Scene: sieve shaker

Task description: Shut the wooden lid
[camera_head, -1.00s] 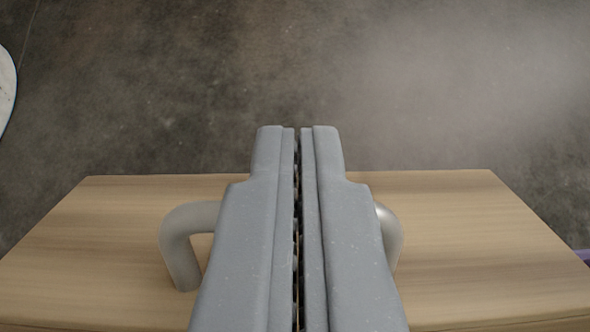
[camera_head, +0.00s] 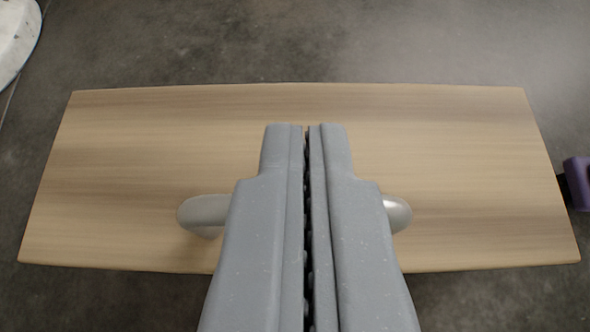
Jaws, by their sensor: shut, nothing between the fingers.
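The wooden lid (camera_head: 120,150) is a wide, pale board with a brown grain, across the middle of the view. A grey metal handle (camera_head: 203,213) is fixed to it near its near edge. My gripper (camera_head: 305,128) is shut and empty, pointing away from me over the middle of the lid. It hides the centre of the handle, so only the two ends show, one on each side. I cannot tell whether the fingers touch the lid or the handle.
A purple object with a dark part (camera_head: 577,184) is at the right edge, beside the lid. A white rounded thing (camera_head: 15,38) is at the upper left. Dark grey floor (camera_head: 300,40) shows around the lid.

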